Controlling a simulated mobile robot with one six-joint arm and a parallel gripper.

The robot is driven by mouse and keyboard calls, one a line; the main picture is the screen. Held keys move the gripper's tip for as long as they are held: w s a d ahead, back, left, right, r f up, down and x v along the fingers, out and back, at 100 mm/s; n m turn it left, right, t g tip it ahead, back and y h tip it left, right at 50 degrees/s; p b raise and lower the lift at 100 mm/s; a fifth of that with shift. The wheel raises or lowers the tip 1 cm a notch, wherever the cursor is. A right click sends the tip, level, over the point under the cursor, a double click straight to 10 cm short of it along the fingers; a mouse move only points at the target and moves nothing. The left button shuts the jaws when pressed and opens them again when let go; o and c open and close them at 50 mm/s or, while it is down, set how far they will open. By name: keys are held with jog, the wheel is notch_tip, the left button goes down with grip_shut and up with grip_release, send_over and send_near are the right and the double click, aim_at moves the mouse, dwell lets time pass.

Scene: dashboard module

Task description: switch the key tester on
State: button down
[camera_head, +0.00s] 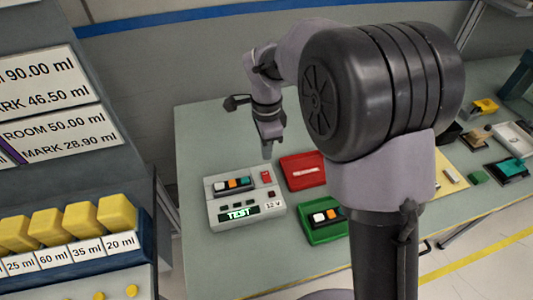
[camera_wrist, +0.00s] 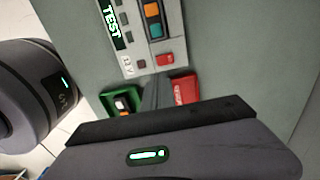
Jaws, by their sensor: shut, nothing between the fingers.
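The key tester (camera_head: 219,216) is a grey box on the table, left of centre in the head view. Its display (camera_head: 239,214) is lit and reads TEST. A block with white, orange and blue keys (camera_head: 233,184) sits in its top. A red switch (camera_head: 266,177) is near its far right corner; the switch also shows in the wrist view (camera_wrist: 165,59). My gripper (camera_head: 267,156) is shut and empty, pointing down just above and behind that switch in the head view. In the wrist view its fingers (camera_wrist: 150,88) end close to the switch, apparently without touching it.
A red tray (camera_head: 303,183) lies right of the tester. A green tray (camera_head: 323,233) with a keyed block is nearer. A panel with several yellow buttons (camera_head: 90,217) stands at left. Small items and a yellow mat (camera_head: 446,186) lie at right. The table left of the tester is clear.

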aim_at(267, 180)
notch_tip(267, 180, down, 10)
jog(key=b, duration=0.3)
jog(key=shift+f, duration=0.35)
jog(key=shift+s+f+b, duration=0.15)
jog(key=shift+f+b, duration=0.1)
jog(key=shift+b, duration=0.15)
jog(key=shift+r, duration=0.1)
